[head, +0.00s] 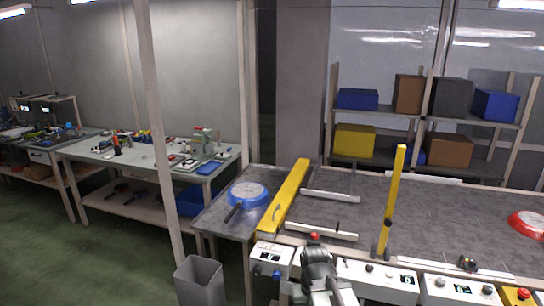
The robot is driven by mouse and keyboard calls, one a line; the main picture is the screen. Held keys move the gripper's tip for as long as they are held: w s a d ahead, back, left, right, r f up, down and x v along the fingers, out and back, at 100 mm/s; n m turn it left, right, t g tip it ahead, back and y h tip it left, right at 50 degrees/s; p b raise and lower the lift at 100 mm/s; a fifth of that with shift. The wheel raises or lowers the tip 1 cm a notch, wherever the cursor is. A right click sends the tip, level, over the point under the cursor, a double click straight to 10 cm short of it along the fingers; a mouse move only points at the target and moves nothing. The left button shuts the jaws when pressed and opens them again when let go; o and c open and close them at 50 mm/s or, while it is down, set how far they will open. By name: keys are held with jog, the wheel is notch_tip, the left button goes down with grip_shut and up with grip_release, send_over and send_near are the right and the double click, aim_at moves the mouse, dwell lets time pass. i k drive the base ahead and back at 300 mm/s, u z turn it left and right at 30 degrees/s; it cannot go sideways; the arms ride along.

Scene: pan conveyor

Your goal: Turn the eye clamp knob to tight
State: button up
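A tall yellow post (394,190) stands tilted at the near edge of the conveyor, with dark fittings (379,251) low on it. I cannot tell from this view whether one of these is the eye clamp knob, or how it is turned. Small dark knobs (370,267) also show on the white control panel (354,279) below. My arm's dark end with my gripper (317,256) is at the bottom centre, left of the post and in front of the panel. A small red spot shows at its top. Its fingers are too unclear to read.
A blue pan (248,194) lies on the conveyor's left end beside a yellow bar (285,196). A red pan (527,224) is at the far right. White rails (321,231) lie on the dark belt. A grey bin (200,283) stands on the floor at left.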

aim_at(473, 263)
jog(key=z, duration=1.5)
jog(key=k, duration=0.55)
jog(key=z, duration=0.15)
jog(key=i, duration=1.85)
jog(key=u, duration=0.3)
